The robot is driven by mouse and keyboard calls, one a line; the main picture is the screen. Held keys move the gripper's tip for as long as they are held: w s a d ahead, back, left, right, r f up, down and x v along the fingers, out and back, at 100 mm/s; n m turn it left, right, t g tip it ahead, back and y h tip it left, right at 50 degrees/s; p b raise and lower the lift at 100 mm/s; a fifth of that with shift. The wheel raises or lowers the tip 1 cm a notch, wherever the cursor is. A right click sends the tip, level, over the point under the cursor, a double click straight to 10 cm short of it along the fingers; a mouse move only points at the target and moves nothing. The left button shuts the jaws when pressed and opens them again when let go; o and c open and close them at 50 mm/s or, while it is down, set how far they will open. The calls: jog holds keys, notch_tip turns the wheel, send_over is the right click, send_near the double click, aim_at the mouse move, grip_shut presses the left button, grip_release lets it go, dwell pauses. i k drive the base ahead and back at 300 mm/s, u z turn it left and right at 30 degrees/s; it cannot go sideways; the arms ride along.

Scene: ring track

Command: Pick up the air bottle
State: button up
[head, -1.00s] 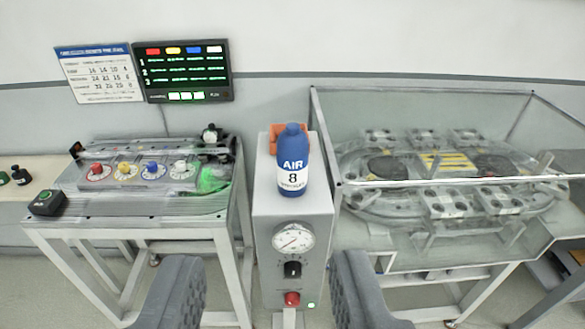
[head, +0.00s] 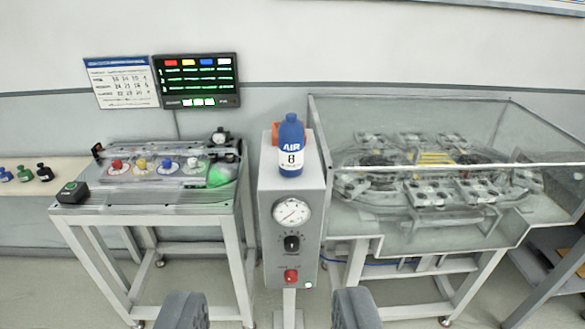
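The air bottle (head: 291,146) is blue with a white label reading "AIR 8". It stands upright on top of a grey pedestal cabinet (head: 268,178), against an orange holder (head: 276,133) that shows behind its left side. My gripper (head: 268,312) is at the bottom of the head view, with its two dark grey fingers wide apart and nothing between them. It is lower in the picture than the bottle and not touching it. The cabinet's front has a round gauge (head: 291,212), a black knob (head: 292,243) and a red button (head: 291,276).
A bench (head: 150,209) with coloured knobs and a green light stands left. A clear-walled case (head: 420,233) with a ring track stands right, close to the cabinet. A screen (head: 197,80) and a chart (head: 122,82) hang on the wall. Small bottles (head: 25,173) sit far left.

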aim_at(291, 130)
jog(key=z, duration=0.25)
jog(key=i, duration=1)
jog(key=u, duration=0.25)
